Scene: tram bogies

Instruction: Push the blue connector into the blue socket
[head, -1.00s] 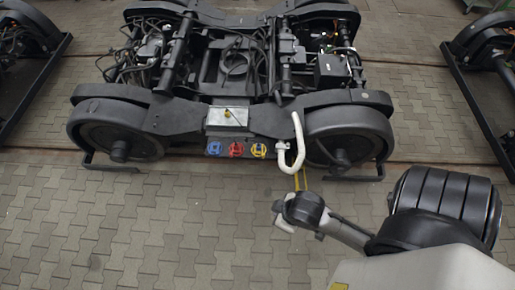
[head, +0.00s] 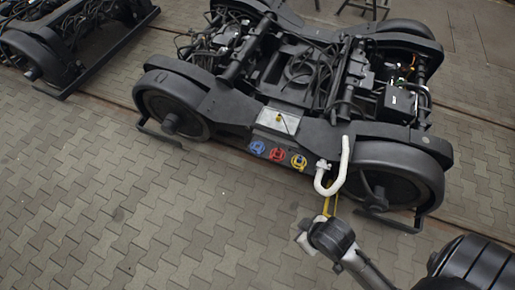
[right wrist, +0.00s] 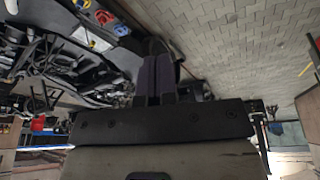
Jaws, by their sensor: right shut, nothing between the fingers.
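The blue socket (head: 257,147) is the leftmost of three coloured round fittings on the front side of the dark bogie frame. I cannot make out a separate blue connector; whether one sits at the socket is too small to tell. My right gripper (right wrist: 155,80) is shut and empty, its two dark fingers together. In the head view my right arm comes in at the lower right, its hand in front of the bogie, below and right of the fittings. My left gripper is not in view.
A red fitting (head: 277,154) and a yellow fitting (head: 299,161) sit right of the blue one. A white curved hose (head: 343,170) hangs beside them, with a yellow part (head: 330,200) below. Wheels flank the frame. The paved floor (head: 130,220) at front left is clear.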

